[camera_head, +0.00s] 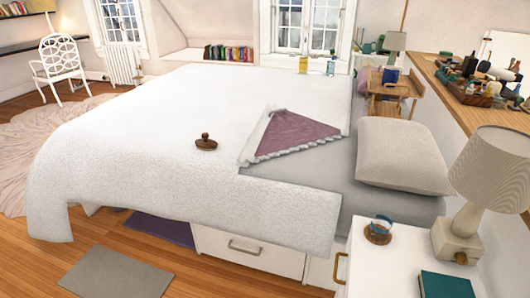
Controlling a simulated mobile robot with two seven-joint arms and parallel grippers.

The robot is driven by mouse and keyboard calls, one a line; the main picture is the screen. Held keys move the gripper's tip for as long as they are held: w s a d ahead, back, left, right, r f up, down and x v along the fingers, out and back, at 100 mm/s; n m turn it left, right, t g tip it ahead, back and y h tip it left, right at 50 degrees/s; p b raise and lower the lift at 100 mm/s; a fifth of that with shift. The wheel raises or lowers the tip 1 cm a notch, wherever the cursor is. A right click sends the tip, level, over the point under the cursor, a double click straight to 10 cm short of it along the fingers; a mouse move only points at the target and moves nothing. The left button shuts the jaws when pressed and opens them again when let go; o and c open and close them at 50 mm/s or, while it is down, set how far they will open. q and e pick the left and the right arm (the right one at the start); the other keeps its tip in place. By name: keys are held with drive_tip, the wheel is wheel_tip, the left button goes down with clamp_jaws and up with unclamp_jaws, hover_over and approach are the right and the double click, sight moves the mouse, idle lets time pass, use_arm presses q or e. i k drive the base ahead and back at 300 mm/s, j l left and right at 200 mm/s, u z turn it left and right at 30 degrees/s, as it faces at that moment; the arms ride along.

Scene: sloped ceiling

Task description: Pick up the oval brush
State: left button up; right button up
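A small brown oval brush (206,142) with a knob-like handle on top lies on the white bedspread (130,135). It is near the middle of the bed, to the left of the folded-back purple corner. It stands apart from other objects and nothing covers it. Neither of my grippers shows in the head view.
The bed fills the middle, with a pillow (405,156) at right. A white nightstand (385,262) with a lamp (492,185), cup (379,229) and teal book (446,285) stands front right. A cluttered wooden shelf (445,85) runs along the right. Wooden floor at front left has a grey mat (115,272).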

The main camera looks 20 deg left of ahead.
sight(205, 144)
drive_tip(key=i+j+z, duration=0.15)
drive_tip(key=j, duration=0.3)
drive_tip(key=i+j+z, duration=0.1)
drive_tip(key=j, duration=0.35)
drive_tip(key=i+j+z, duration=0.15)
drive_tip(key=j, duration=0.35)
drive_tip(key=i+j+z, duration=0.1)
drive_tip(key=j, duration=0.35)
drive_tip(key=i+j+z, duration=0.15)
drive_tip(key=j, duration=0.35)
drive_tip(key=k, duration=0.05)
